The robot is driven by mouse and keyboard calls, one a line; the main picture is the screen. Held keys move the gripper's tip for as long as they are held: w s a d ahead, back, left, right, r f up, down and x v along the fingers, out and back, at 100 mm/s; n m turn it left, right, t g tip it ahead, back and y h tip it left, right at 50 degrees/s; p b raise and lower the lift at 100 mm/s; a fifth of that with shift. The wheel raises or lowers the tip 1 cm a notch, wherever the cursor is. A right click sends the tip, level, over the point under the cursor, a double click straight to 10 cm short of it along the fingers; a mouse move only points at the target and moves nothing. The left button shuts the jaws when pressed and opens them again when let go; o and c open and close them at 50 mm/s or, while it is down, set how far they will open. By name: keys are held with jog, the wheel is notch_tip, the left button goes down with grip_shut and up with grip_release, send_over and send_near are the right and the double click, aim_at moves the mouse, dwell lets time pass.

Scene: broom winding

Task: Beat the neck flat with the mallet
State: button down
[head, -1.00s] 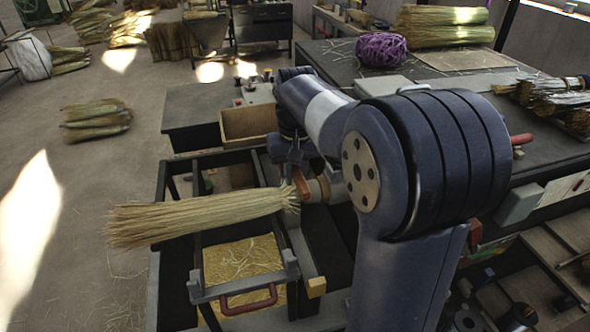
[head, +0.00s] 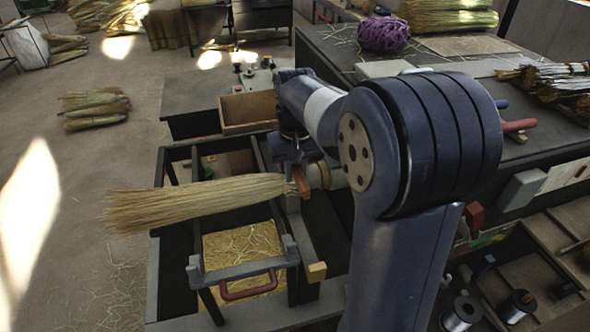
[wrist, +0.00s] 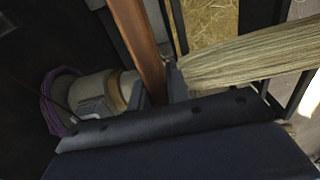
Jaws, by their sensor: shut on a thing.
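The broom (head: 200,199) lies across a dark open frame, its straw fanning left and its neck (head: 284,186) at the right end. In the wrist view the straw (wrist: 245,65) runs off to the right. My gripper (wrist: 153,92) is shut on a brown wooden bar (wrist: 141,45), which looks like the mallet. In the head view the mallet (head: 302,181) shows as a short orange-brown piece right at the neck. Whether it touches the neck I cannot tell. The rest of the mallet is hidden by my arm or out of view.
A pale round fitting (wrist: 98,94) stands by the neck, with purple cord (wrist: 50,105) beside it. An open wooden box (head: 247,109) stands behind. The workbench (head: 335,45) is at right.

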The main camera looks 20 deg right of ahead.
notch_tip(320, 180, up, 8)
jog(key=p, duration=0.7)
jog(key=shift+r, duration=0.2)
jog(key=shift+f+b, duration=1.25)
jog(key=shift+f, duration=0.25)
notch_tip(320, 180, down, 5)
jog(key=shift+f+b, duration=0.1)
jog(key=shift+b, duration=1)
jog(key=shift+f, duration=0.1)
jog(key=shift+g, duration=0.3)
notch_tip(320, 180, up, 8)
jog(key=p, duration=0.4)
jog(key=shift+f+b, duration=1.2)
jog(key=shift+f, duration=0.15)
